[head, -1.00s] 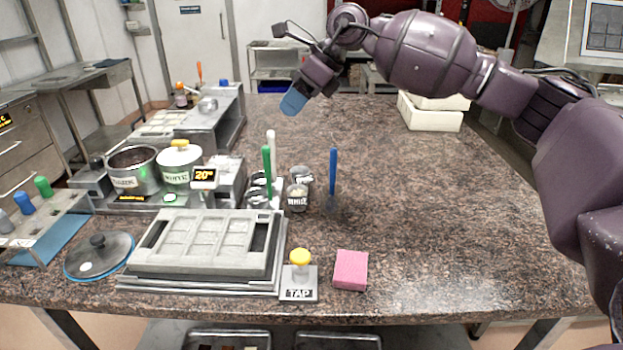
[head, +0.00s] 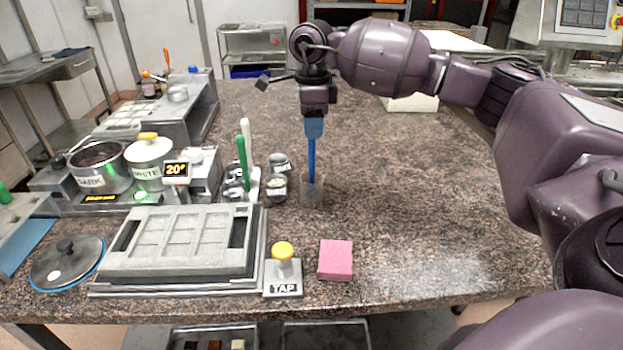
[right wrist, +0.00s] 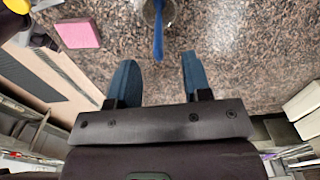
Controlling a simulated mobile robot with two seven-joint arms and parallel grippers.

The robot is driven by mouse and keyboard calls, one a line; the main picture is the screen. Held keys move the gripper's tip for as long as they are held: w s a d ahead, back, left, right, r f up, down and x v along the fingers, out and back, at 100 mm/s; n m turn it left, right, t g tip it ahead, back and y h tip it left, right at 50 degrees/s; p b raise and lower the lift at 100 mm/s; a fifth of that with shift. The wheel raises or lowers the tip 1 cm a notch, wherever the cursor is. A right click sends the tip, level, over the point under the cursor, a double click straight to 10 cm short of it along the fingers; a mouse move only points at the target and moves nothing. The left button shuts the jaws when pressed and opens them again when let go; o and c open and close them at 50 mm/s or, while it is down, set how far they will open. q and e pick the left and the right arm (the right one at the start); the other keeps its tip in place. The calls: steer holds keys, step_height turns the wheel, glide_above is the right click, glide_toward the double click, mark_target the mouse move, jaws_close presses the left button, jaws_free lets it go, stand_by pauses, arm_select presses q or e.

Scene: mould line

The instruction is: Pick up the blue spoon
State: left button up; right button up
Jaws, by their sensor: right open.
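The blue spoon (head: 311,162) stands upright, its lower end in a small clear or grey holder (head: 311,193) on the stone counter. My right gripper (head: 313,130) points down right at the top of the handle in the head view. In the right wrist view, the right gripper (right wrist: 158,62) is open, with a blue finger on each side. The spoon handle's end (right wrist: 158,45) lies in line with the gap between the fingertips, with room on both sides. The spoon's bowl is not clear. My left gripper is not in view.
Green (head: 241,160) and white (head: 247,140) handles stand left of the spoon, near small cups (head: 276,188). A pink block (head: 336,260), TAP stamp (head: 283,275) and grey mould (head: 180,240) lie in front. The counter (head: 430,200) to the right is clear.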

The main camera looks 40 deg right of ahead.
mark_target(312, 146)
steer(key=shift+a+f, duration=0.15)
steer(key=shift+f, duration=2.7)
jaws_close()
